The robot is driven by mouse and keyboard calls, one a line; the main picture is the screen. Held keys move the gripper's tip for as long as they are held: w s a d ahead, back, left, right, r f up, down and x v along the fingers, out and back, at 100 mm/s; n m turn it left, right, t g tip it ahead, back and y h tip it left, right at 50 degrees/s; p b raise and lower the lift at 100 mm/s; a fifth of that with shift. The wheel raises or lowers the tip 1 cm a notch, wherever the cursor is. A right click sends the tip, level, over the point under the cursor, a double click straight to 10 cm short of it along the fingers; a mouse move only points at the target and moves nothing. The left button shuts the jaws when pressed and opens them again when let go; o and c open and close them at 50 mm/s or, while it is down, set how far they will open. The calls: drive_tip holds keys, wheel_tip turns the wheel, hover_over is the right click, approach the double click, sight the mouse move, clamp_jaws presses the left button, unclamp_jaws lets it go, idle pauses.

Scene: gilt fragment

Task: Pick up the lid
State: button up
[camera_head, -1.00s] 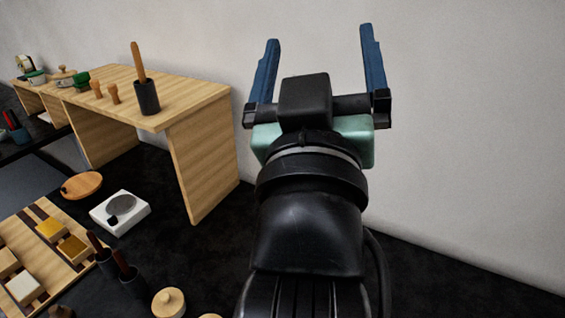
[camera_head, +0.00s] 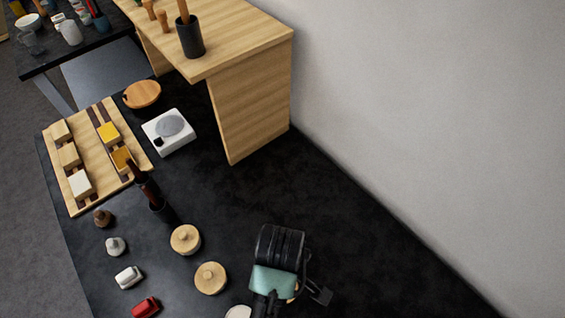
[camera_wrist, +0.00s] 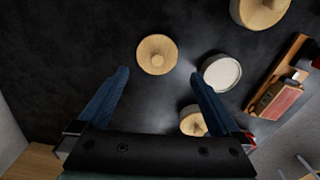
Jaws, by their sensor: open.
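Round pale wooden pieces with a centre knob, lid-like, lie on the dark counter. Two show in the head view, one upper (camera_head: 185,239) and one lower (camera_head: 210,278). In the wrist view, one knobbed wooden lid (camera_wrist: 157,55) lies just beyond the fingertips, in line with the gap between them. Another round wooden piece (camera_wrist: 193,120) shows partly behind the right finger, and a larger one (camera_wrist: 262,10) is cut by the top edge. My gripper (camera_wrist: 158,76) is open and empty, above the counter. In the head view its fingers are hidden by my wrist.
A white round dish (camera_wrist: 221,72) is beside the lid. A wooden shelf (camera_head: 255,108) stands behind. The counter right of it is bare.

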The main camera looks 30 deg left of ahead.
drive_tip(key=shift+w+a+f+p, duration=0.1)
drive_tip(key=shift+w+f+p, duration=0.1)
drive_tip(key=shift+f, duration=1.65)
drive_tip(key=shift+w+f+p, duration=0.1)
drive_tip(key=shift+f+p, duration=0.1)
drive_tip(key=shift+f, duration=1.65)
drive_tip(key=c, duration=1)
drive_tip(key=shift+c, duration=0.2)
drive_tip(key=shift+r, duration=0.15)
